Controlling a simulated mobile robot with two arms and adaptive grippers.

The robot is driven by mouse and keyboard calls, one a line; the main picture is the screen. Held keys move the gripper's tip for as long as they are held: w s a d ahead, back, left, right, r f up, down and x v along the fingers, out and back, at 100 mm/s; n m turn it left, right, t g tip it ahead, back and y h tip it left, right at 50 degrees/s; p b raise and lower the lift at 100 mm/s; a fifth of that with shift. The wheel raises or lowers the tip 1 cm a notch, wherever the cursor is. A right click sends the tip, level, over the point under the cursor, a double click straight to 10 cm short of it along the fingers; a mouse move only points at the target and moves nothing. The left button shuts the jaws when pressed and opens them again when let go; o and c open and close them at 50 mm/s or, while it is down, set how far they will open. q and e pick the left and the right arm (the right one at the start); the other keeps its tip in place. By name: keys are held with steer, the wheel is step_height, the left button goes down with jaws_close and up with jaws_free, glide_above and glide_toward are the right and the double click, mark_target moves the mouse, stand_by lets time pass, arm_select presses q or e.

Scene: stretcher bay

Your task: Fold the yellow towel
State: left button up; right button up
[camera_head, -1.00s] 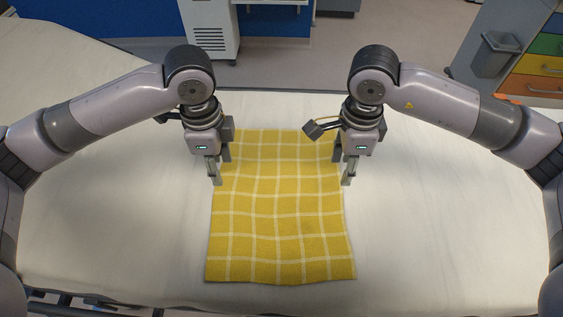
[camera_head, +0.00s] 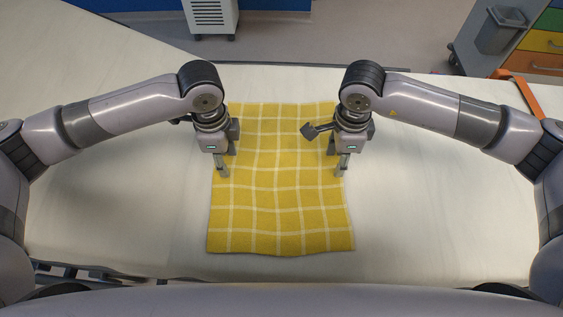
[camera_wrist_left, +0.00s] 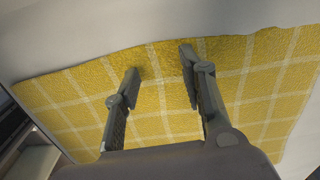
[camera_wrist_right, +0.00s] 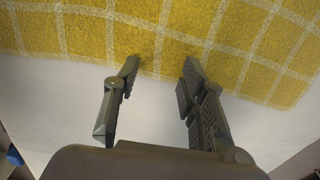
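The yellow towel (camera_head: 280,215) with white grid lines lies spread flat on the white stretcher sheet, slightly wavy. My left gripper (camera_head: 224,174) points down over its left edge, around the middle of that side. In the left wrist view the two fingers (camera_wrist_left: 158,68) are apart over the towel (camera_wrist_left: 70,90), with nothing visible between them. My right gripper (camera_head: 341,172) points down at the towel's right edge. In the right wrist view its fingers (camera_wrist_right: 158,78) are apart at the towel's border (camera_wrist_right: 130,40). Contact with the cloth cannot be told.
The white stretcher sheet (camera_head: 430,220) is clear on both sides of the towel. Beyond its far edge stand a white cabinet (camera_head: 211,14) and a cart with coloured drawers (camera_head: 540,42) and a grey bin (camera_head: 502,30). An orange strap (camera_head: 524,92) lies at the right edge.

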arm_select(q)
steer(key=shift+f, duration=0.25)
arm_select(e)
steer(key=shift+f, duration=0.25)
arm_select(q)
steer(key=shift+r, duration=0.15)
steer(key=shift+c, duration=0.6)
arm_select(e)
steer(key=shift+r, duration=0.1)
steer(key=shift+c, duration=0.6)
arm_select(q)
steer(key=shift+c, duration=0.4)
arm_select(e)
steer(key=shift+c, duration=0.4)
arm_select(q)
jaws_close()
arm_select(e)
jaws_close()
